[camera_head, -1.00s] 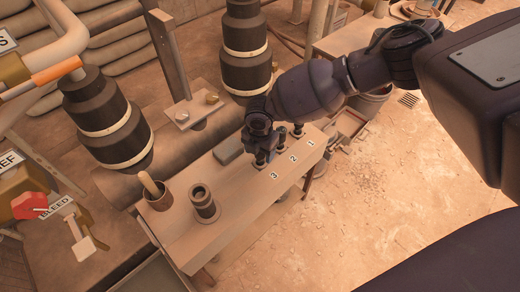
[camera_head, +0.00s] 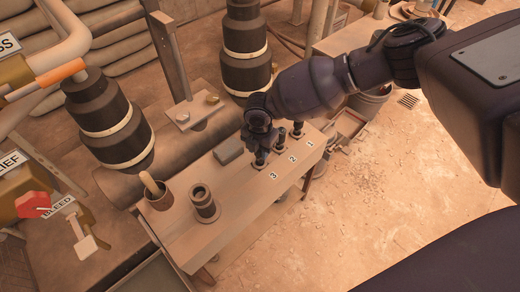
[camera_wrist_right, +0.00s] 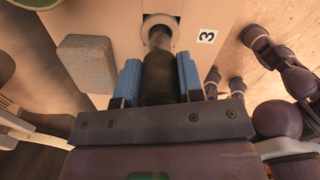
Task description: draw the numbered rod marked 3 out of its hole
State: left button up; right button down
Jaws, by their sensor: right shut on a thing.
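My right gripper (camera_head: 259,150) is over the bench at the hole by label 3 (camera_head: 274,175). In the right wrist view its blue-padded jaws (camera_wrist_right: 159,80) are shut on the dark handle of rod 3 (camera_wrist_right: 160,78). A thinner shank shows between the handle and the pale ring of the hole (camera_wrist_right: 150,22); the rod's lower end is hidden in the hole. Label 3 (camera_wrist_right: 206,36) lies beside the ring. Rod 2 (camera_head: 281,138) and rod 1 (camera_head: 297,130) stand upright behind, near their labels. My left gripper is not in view.
A grey block (camera_head: 228,151) lies left of the gripper; it also shows in the wrist view (camera_wrist_right: 87,62). A dark hollow cylinder (camera_head: 204,203) and a cup with a wooden handle (camera_head: 158,198) stand on the bench's near end. A vertical post (camera_head: 168,52) rises behind.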

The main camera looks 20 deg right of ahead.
pick_arm(q)
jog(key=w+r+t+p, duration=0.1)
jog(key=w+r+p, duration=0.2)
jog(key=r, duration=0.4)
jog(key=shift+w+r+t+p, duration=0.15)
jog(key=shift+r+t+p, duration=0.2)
jog(key=shift+p, duration=0.3)
pick_arm(e)
jog(key=shift+r, duration=6.05)
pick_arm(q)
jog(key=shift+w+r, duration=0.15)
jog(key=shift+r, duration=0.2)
pick_arm(e)
jog(key=shift+r, duration=0.5)
